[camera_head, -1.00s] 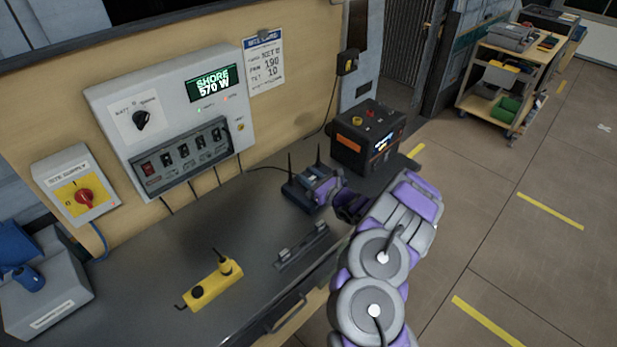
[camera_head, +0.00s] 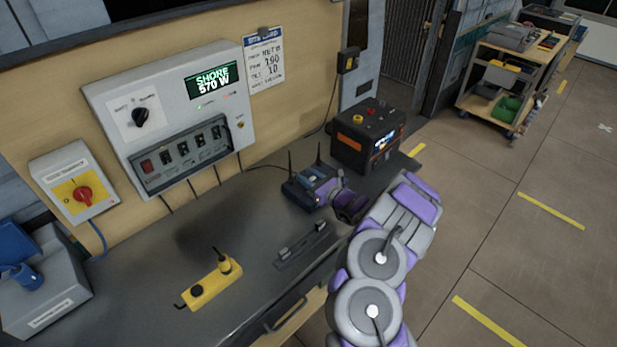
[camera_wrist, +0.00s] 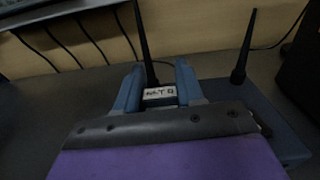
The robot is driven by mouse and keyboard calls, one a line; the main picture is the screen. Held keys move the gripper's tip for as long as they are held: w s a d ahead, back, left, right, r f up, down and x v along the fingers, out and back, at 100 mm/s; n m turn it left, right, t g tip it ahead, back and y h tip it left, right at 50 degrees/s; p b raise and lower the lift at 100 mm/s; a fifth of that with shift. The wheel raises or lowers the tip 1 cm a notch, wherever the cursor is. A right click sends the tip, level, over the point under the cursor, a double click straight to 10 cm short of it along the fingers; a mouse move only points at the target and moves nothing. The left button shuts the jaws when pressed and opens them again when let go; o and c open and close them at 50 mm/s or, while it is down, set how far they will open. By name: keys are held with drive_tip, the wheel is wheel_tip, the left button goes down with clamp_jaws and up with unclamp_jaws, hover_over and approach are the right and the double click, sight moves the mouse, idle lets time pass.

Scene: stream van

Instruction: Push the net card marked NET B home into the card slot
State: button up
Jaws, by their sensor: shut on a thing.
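The net card (camera_wrist: 160,93) sits between the two blue fingers of my gripper (camera_wrist: 158,88) in the wrist view; its white label is small and partly legible, ending in what looks like "T B". My gripper is shut on the card. In the head view my gripper (camera_head: 322,188) is at the dark blue device with two black antennas (camera_head: 300,194), on the bench's back right. The device's blue body also shows in the wrist view (camera_wrist: 275,118), below and right of the fingers. The card slot is hidden, so I cannot tell how deep the card sits.
A black power box with an orange stripe (camera_head: 366,140) stands close behind the device. A wall panel (camera_head: 165,115) and a site card (camera_head: 264,62) hang behind.

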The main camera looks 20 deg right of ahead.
drive_tip(key=shift+f+b, duration=0.45)
drive_tip(key=shift+f, duration=0.25)
drive_tip(key=o, duration=1.1)
drive_tip(key=p+v, duration=0.4)
drive_tip(key=v, duration=1.3)
drive_tip(key=shift+s+d+f+p, duration=0.1)
drive_tip(key=shift+s+d+p, duration=0.05)
drive_tip(key=shift+p, duration=0.15)
